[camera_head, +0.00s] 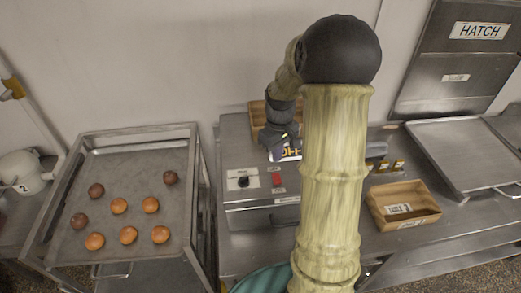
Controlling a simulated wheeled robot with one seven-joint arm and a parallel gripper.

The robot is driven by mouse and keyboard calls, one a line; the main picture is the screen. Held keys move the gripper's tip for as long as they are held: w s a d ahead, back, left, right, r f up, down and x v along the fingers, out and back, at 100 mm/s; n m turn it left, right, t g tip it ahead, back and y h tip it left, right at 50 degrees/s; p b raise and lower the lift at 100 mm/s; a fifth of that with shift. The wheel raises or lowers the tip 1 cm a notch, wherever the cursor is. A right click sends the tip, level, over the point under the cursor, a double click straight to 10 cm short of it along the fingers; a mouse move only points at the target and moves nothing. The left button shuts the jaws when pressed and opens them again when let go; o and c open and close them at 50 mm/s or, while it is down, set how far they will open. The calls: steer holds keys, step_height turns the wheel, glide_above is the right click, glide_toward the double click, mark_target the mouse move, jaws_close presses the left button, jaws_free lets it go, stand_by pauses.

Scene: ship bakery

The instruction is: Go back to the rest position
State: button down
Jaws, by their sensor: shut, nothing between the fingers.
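My gripper (281,146) is a dark shape at the end of my bent arm. It is above the steel control box (240,212), in front of a sign reading "OFF" (291,153). Its fingers are small here and shut, with nothing held. My pale, ringed arm crosses the middle of the view and hides part of the counter behind it.
A steel tray (139,134) at left holds several orange and dark brown buns. The control box has a black knob (243,182) and a red switch (276,180). A wooden box (404,222) sits on the right counter, near a steel lid (470,150) below the HATCH panel (455,60).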

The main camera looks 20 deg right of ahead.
steer(key=shift+a, duration=0.1)
steer(key=shift+m+t, duration=0.5)
steer(key=shift+t, duration=0.1)
steer(key=s+a+b, duration=0.1)
steer(key=a, duration=0.1)
steer(key=s+a+f+b, duration=0.1)
steer(key=s+a, duration=0.1)
steer(key=a, duration=0.1)
steer(key=s+a+b, duration=0.1)
steer(key=s+a, duration=0.1)
steer(key=shift+a+f, duration=0.2)
steer(key=shift+a, duration=0.05)
steer(key=s+a+f+m+t+b, duration=0.1)
steer(key=s+a+b, duration=0.1)
steer(key=s+a, duration=0.4)
steer(key=shift+s+f+m, duration=0.3)
steer(key=shift+s+m, duration=0.1)
steer(key=shift+s, duration=0.35)
